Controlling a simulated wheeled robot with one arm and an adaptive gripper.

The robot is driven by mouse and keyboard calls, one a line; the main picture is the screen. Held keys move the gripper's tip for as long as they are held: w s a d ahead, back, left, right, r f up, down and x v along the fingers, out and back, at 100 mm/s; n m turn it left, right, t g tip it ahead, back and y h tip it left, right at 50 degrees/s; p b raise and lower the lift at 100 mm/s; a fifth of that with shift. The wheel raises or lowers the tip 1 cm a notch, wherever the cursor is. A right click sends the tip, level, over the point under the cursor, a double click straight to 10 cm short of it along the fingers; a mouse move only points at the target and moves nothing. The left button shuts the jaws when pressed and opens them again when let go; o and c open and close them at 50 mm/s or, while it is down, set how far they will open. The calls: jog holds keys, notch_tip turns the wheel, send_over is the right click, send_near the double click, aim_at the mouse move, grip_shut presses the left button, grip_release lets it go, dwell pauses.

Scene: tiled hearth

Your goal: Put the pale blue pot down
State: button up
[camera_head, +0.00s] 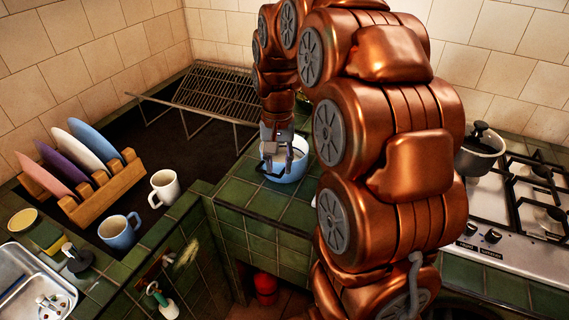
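The pale blue pot (296,170) is at the green tiled counter, left of my arm. Its near side and part of its inside show. My gripper (274,171) points down at the pot, with its dark fingers over the left and near part of the rim. The fingers overlap the pot's wall in this view, and I cannot tell whether they are shut on it. The pot looks upright. Its base is very close to the tiles or on them; I cannot tell which. My arm hides what lies to the right of the pot.
A wire rack (215,93) stands behind left. A wooden plate rack (105,190), a white mug (164,188) and a blue mug (119,232) are at left. A dark lidded pot (479,155) stands by the hob (520,215) at right. Bare green tiles (262,204) lie before the pale blue pot.

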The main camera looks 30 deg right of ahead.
aim_at(304, 173)
jog(key=w+d+f+m+b, duration=0.1)
jog(key=w+d+f+m, duration=0.1)
jog(key=w+d+f, duration=0.3)
jog(key=w+d+f+m+b, duration=0.1)
jog(key=w+d+m, duration=0.1)
jog(key=d, duration=0.6)
jog(key=shift+t, duration=0.3)
jog(key=shift+w+d+f+p, duration=0.15)
jog(key=shift+f+p, duration=0.25)
jog(key=shift+f, duration=0.7)
jog(key=shift+s+d+f+p, duration=0.1)
jog(key=shift+d+f+p, duration=0.25)
jog(key=shift+f, duration=0.8)
jog(key=shift+w+d+f+p, duration=0.1)
jog(key=shift+f+p, duration=0.35)
jog(key=shift+f, duration=1.05)
grip_shut()
